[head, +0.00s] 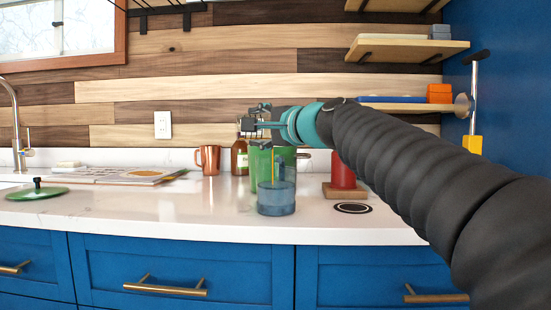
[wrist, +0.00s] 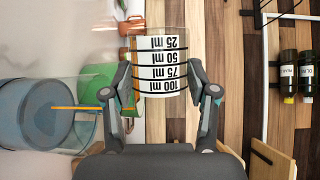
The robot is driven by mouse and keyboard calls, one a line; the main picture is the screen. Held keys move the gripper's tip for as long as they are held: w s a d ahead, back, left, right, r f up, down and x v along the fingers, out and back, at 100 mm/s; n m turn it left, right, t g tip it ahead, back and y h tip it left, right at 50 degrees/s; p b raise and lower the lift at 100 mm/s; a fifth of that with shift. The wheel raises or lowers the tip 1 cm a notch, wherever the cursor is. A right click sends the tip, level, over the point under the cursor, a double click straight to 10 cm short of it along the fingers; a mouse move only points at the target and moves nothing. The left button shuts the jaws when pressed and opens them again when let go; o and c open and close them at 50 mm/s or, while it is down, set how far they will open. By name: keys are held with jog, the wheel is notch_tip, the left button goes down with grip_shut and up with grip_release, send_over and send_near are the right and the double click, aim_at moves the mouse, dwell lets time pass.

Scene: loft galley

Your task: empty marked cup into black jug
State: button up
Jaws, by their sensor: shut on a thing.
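My gripper (head: 258,124) is shut on the marked cup (wrist: 158,65), a clear cup with black bands and millilitre figures. In the wrist view its figures read upside down, and it lies along the line of the wall planks, tipped well over on its side. I cannot tell whether anything is inside it. In the head view the cup is small and partly hidden by the gripper, above a green container (head: 258,168). A clear blue vessel (head: 277,200) with an orange stick stands in front of the green container; it also shows in the wrist view (wrist: 40,115). I see no clearly black jug.
A copper mug (head: 208,160) and a brown bottle (head: 240,158) stand behind. A red object (head: 343,172) on a wooden block and a black ring mark (head: 352,208) are at the right. An open book (head: 130,176) and green lid (head: 38,192) lie left; the counter's front middle-left is clear.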

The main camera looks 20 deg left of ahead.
jog(key=shift+w+d+r+m+b, duration=0.1)
jog(key=shift+d+m+b, duration=0.05)
jog(key=shift+m+b, duration=0.3)
dwell(0.4)
